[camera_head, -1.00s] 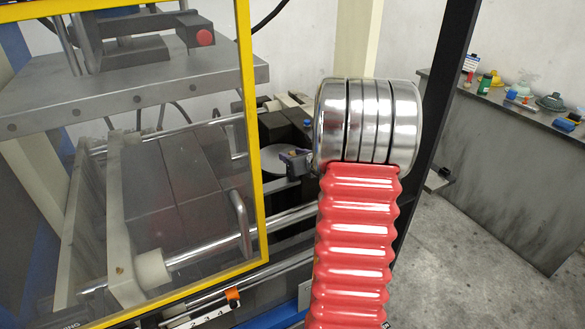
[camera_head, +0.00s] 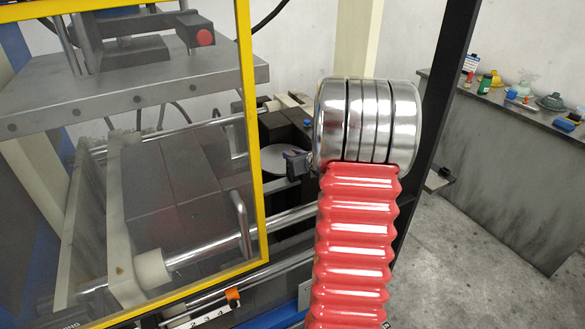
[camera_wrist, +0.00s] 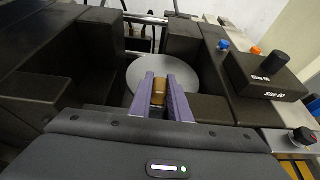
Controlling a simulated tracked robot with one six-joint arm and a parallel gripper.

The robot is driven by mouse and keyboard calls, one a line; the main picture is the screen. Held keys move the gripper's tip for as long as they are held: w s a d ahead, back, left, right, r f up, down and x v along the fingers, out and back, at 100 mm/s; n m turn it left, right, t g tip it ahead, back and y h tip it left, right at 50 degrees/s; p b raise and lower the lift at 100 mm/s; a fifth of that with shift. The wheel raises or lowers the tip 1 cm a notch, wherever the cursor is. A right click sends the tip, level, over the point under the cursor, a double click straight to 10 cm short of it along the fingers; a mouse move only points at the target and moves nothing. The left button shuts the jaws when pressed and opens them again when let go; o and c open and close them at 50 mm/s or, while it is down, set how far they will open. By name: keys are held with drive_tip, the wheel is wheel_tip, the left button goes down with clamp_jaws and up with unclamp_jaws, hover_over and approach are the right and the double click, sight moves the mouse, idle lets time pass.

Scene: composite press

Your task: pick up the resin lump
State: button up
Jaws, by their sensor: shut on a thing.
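The resin lump is a small brown-gold block (camera_wrist: 158,92) in the wrist view. It sits between the two purple fingers of my gripper (camera_wrist: 159,88), which are shut on it. Behind and below the fingers is a round grey plate (camera_wrist: 137,74) set among dark blocks. I cannot tell from this view whether the lump touches the plate. In the head view my gripper (camera_head: 297,163) shows small beside my silver wrist, close to the round plate (camera_head: 284,158). The lump cannot be made out there.
A yellow-framed clear guard (camera_head: 250,130) stands left of my arm, with the press inside. In the wrist view a dark block marked "Size 60" (camera_wrist: 268,75) stands to the right, with blue and orange knobs near it. A grey bench (camera_head: 500,150) with small items is at the far right.

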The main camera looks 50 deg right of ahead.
clamp_jaws()
drive_tip(key=shift+s+a+r, duration=0.35)
drive_tip(key=shift+r, duration=0.2)
drive_tip(key=s+a+r, duration=0.7)
drive_tip(key=s+a, duration=0.1)
drive_tip(key=s, duration=0.1)
drive_tip(key=shift+s+a, duration=0.3)
drive_tip(key=shift+a, duration=0.1)
